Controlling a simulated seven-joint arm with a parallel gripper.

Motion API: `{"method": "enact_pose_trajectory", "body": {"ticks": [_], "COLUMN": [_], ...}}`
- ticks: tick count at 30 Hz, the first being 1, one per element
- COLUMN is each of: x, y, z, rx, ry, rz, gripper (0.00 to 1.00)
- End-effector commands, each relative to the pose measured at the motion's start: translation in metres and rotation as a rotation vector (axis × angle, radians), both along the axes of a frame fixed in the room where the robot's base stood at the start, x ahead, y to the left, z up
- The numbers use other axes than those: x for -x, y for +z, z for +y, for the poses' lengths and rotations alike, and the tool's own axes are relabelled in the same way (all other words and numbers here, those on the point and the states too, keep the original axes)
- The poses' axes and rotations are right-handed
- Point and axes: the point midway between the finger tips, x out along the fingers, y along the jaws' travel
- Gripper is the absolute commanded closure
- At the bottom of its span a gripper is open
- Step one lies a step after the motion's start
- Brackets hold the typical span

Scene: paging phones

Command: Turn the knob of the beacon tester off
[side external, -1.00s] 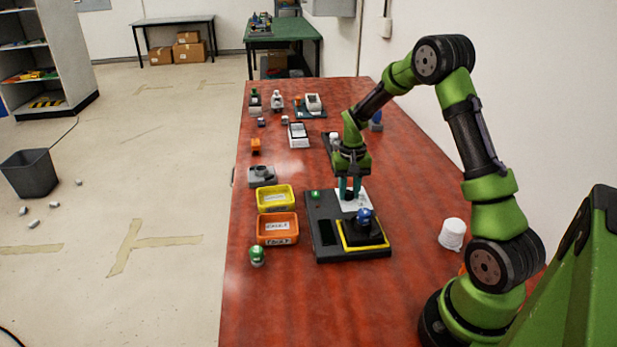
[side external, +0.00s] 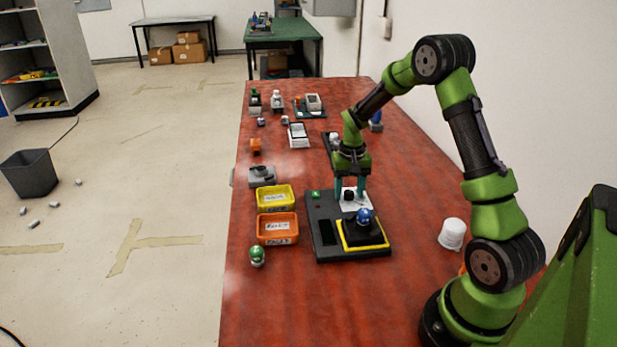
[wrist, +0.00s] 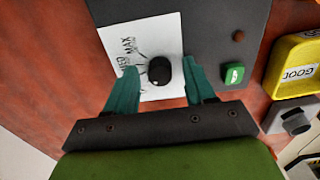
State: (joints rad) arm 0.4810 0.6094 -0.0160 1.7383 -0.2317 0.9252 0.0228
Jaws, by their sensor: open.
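The beacon tester (side external: 316,230) is a dark flat box on the red table. Its black knob (wrist: 160,70) sits on a white label plate (wrist: 150,40) printed with "MAX" and another word that seems to be "MED"; its setting is hard to tell. The knob also shows in the side view (side external: 348,196). My gripper (side external: 350,188) is open, pointing down over the plate. Its teal fingers stand on either side of the knob, with gaps between them and it. A green square (wrist: 234,73) and a dull red-brown round spot (wrist: 239,37) are on the tester.
A blue-topped beacon (side external: 365,217) sits in the tester's yellow-edged bay. Yellow (side external: 292,200) and orange (side external: 263,238) bins stand to its left. A green beacon (side external: 257,256) is near the orange bin, and a white cup (side external: 452,234) stands to the right.

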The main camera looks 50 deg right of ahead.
Motion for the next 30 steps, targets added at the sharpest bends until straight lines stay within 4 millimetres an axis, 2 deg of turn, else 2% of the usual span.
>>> {"method": "enact_pose_trajectory", "body": {"ticks": [4, 7, 21, 25, 30], "x": [-0.001, -0.001, -0.001, -0.001, 0.0], "y": [0.011, 0.028, 0.138, 0.156, 0.168], "z": [0.0, 0.0, 0.0, 0.0, 0.0], "rx": [0.002, 0.003, 0.003, 0.003, 0.001], "ry": [0.0, 0.0, 0.001, 0.001, 0.0], "rz": [-0.002, -0.004, -0.004, -0.003, -0.001], "gripper": [0.46, 0.46, 0.46, 0.46, 0.46]}}
